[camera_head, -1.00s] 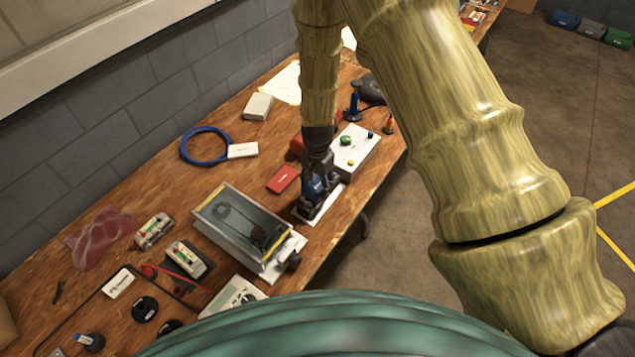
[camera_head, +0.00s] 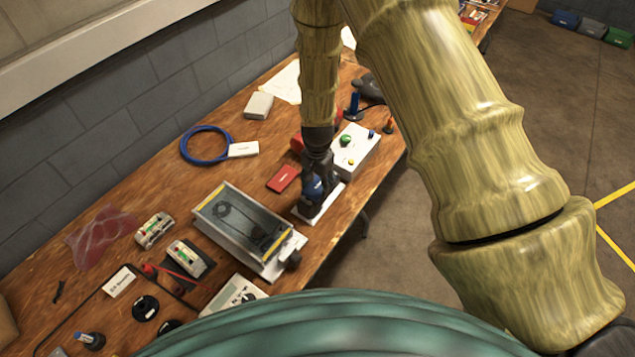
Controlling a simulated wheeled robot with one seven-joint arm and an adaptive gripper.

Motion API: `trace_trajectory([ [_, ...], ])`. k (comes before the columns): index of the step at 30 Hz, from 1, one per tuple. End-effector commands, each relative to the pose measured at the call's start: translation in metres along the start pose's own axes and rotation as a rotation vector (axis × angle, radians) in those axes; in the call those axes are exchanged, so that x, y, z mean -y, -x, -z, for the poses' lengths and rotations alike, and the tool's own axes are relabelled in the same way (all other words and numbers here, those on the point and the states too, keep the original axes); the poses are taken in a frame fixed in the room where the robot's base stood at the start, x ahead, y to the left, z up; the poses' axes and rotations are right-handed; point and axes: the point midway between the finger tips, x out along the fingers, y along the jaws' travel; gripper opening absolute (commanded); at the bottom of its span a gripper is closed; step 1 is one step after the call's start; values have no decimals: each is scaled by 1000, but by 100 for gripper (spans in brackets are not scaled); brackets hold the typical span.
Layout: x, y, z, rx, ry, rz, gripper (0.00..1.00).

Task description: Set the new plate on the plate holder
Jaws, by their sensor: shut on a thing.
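My gripper (camera_head: 309,213) points down over the right part of the wooden bench, close above or touching a white flat base (camera_head: 331,203). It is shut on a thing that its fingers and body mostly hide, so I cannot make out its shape. A blue patch shows at the gripper. I cannot tell for sure which item is the new plate or the plate holder. The white base lies partly under the gripper, in front of a white control box (camera_head: 354,148) with a green button.
An open grey tank (camera_head: 237,219) with yellow edges stands left of my gripper. A red card (camera_head: 284,178), a blue cable coil (camera_head: 198,157) and two small green-and-white devices (camera_head: 155,230) lie around it. A blue-handled tool (camera_head: 353,106) stands behind. The bench's front edge is close on the right.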

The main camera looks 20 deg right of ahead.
Motion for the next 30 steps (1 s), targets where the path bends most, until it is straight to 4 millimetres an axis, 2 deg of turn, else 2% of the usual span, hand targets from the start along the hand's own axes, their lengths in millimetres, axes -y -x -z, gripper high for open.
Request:
trace_trajectory([
  [30,0,-18,0,0,0,0,29],
])
